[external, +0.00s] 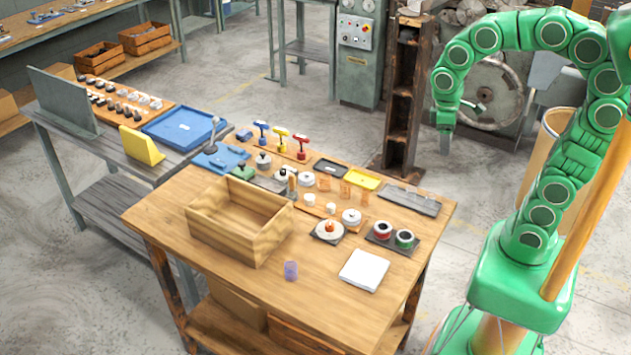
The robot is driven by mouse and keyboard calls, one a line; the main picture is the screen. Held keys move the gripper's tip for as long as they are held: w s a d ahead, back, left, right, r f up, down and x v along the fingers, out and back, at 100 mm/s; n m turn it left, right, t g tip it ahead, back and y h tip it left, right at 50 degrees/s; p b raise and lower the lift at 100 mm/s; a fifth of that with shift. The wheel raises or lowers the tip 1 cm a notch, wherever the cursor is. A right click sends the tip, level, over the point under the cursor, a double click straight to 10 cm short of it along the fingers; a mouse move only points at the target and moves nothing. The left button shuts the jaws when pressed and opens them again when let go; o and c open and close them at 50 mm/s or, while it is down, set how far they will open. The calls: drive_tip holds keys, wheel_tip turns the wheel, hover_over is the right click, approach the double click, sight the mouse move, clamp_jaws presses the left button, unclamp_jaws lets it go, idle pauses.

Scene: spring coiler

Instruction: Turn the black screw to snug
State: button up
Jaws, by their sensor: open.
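I cannot pick out the black screw with certainty at this size. Small dark pieces lie among pale ones on a wooden board (168,113) on the grey side bench. Blue (262,129), yellow (281,132) and red (301,140) T-handled tools stand upright in a row at the back of the wooden table (335,318). My gripper (446,148) hangs fingers down at the end of my green arm, right of the table's back edge and in front of the machine. It is open and appears empty, touching nothing.
An open wooden box (225,232) stands at the table's left. The table's front is mostly clear.

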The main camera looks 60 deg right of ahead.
drive_tip(key=w+a+r+n, duration=0.1)
drive_tip(key=w+n, duration=0.2)
drive_tip(key=w, duration=1.2)
drive_tip(key=n+t, duration=0.1)
drive_tip(key=n, duration=0.7)
hover_over(283, 172)
drive_tip(key=d, duration=0.1)
wheel_tip(283, 172, down, 15)
drive_tip(key=shift+d+f, duration=0.1)
drive_tip(key=shift+f, duration=0.05)
drive_tip(key=shift+w+f, duration=0.35)
drive_tip(key=shift+w, duration=0.05)
drive_tip(key=shift+f, duration=3.8)
clamp_jaws()
